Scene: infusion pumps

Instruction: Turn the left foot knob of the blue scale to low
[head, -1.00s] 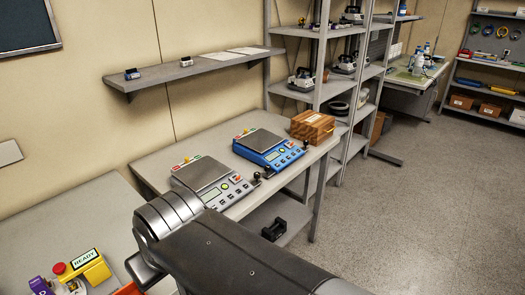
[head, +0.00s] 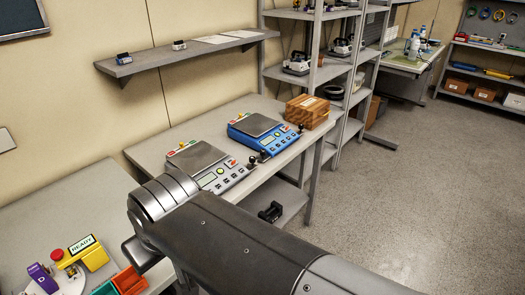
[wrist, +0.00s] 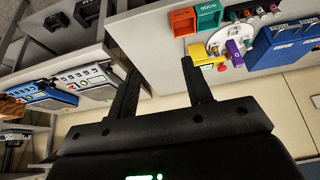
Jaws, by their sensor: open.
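The blue scale (head: 262,140) stands on the far table, with a grey weighing plate on top and buttons on its front. It also shows in the wrist view (wrist: 48,98) at the left, seen turned over. A dark knob (head: 252,161) sits by its front left corner, and another (head: 300,129) by its front right. I cannot read the knobs' settings. My gripper (wrist: 158,80) shows in the wrist view with two dark fingers spread apart and nothing between them. It is well away from the blue scale.
A grey scale (head: 200,165) stands left of the blue one, partly near my arm. A wooden box (head: 307,112) stands to its right. The near bench (head: 95,210) holds a READY sign (head: 82,245) and green and orange bins (head: 128,280). A wall shelf (head: 185,55) hangs above. Open floor lies right.

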